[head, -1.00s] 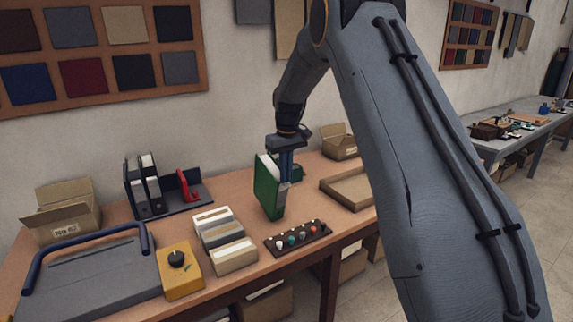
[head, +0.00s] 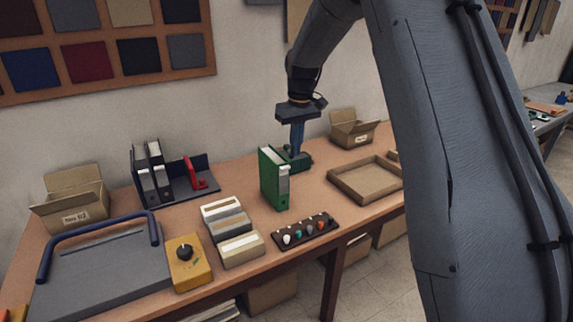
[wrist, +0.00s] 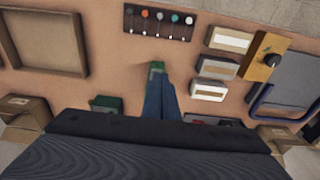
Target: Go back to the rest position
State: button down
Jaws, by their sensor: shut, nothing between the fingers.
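My gripper (head: 296,155) points down above the workbench, just behind a green binder in the head view. Its blue fingers are together, with nothing between them, and also show in the wrist view (wrist: 160,92). The green binder (head: 272,180) stands upright on the bench, apart from the fingers as far as I can tell. In the wrist view only a small part of the binder (wrist: 157,67) shows beyond the fingertips. My arm bends well forward over the bench.
A dark green object (head: 303,163) sits close behind the fingers. A shallow tray (head: 343,193) and an open carton (head: 350,130) are to the right. A rack of knobs (head: 306,231), card boxes (head: 241,250), a yellow box (head: 188,267) and black binders (head: 147,180) stand around. Bare bench lies between.

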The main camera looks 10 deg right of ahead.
jog(key=s+f+m+b, duration=0.1)
jog(key=s+f+b, duration=0.2)
jog(key=s, duration=1.3)
jog(key=s+f+m+b, duration=0.2)
jog(key=s+f+b, duration=0.2)
jog(key=s+f, duration=0.6)
jog(key=s, duration=0.6)
jog(key=shift+d+m+b, duration=0.2)
jog(key=shift+m+b, duration=0.1)
jog(key=w+d+r+n+t, duration=0.15)
jog(key=w+t, duration=0.25)
jog(key=w, duration=0.5)
jog(key=w+d+r+t, duration=0.1)
jog(key=w+d+t, duration=0.15)
jog(key=w, duration=0.55)
jog(key=w+a+r+n+t+y, duration=0.2)
jog(key=w+r+t+y, duration=0.2)
jog(key=w, duration=0.5)
jog(key=shift+w+a+r+t, duration=0.4)
jog(key=shift+r+t, duration=0.95)
jog(key=shift+r, duration=0.45)
jog(key=shift+w, duration=0.1)
